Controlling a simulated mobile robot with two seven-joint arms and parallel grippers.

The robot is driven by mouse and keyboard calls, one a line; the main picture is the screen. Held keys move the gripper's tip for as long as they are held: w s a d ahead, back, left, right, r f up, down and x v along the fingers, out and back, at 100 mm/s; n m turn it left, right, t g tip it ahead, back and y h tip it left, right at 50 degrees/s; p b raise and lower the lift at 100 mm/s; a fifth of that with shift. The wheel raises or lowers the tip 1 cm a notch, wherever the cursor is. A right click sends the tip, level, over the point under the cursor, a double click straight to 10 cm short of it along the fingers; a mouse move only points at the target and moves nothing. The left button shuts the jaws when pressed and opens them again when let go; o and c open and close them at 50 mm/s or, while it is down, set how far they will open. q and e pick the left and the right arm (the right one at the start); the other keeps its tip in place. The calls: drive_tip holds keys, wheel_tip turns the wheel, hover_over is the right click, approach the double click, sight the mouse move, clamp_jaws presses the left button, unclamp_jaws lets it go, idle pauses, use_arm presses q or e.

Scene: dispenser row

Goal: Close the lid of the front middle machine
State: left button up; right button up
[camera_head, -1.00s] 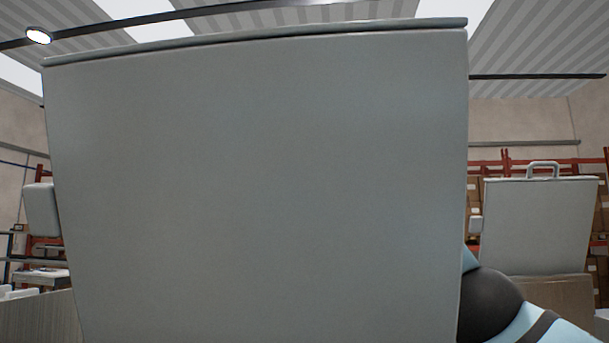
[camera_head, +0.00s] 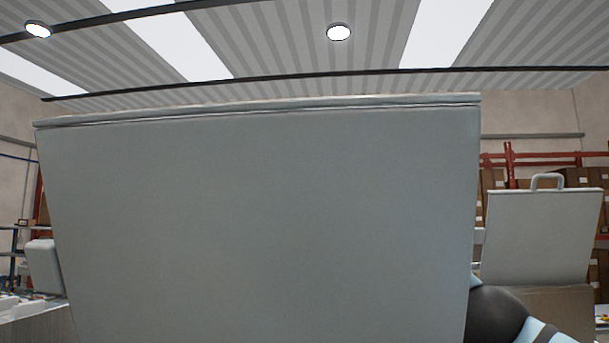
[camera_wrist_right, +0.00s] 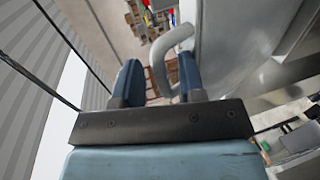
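The large grey lid (camera_head: 260,220) of the machine right in front of me fills most of the head view. It stands raised, with its top edge toward the ceiling, and hides the machine body. In the right wrist view the lid panel (camera_wrist_right: 235,45) is at the right, with its curved grey handle (camera_wrist_right: 160,50). My right gripper (camera_wrist_right: 159,80) is open, with the handle between its two blue fingers. The handle lies close to the right finger and clear of the left one. My left gripper is not in view.
Another machine's raised lid (camera_head: 542,238), with a handle on top, stands at the right. A small pale grey block (camera_head: 44,268) shows left of the large lid. Red shelving with boxes stands behind on the right. My right arm is at lower right.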

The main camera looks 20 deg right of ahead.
drive_tip(key=shift+w+d+f, duration=0.1)
drive_tip(key=shift+w, duration=0.05)
drive_tip(key=shift+w, duration=0.1)
drive_tip(key=shift+c, duration=0.5)
clamp_jaws()
drive_tip(key=shift+w, duration=0.1)
drive_tip(key=w+d+r, duration=0.1)
drive_tip(key=w+d, duration=0.2)
drive_tip(key=w, duration=0.5)
drive_tip(key=shift+w+d+r, duration=0.35)
drive_tip(key=shift+w+r, duration=0.05)
drive_tip(key=shift+o, duration=0.5)
unclamp_jaws()
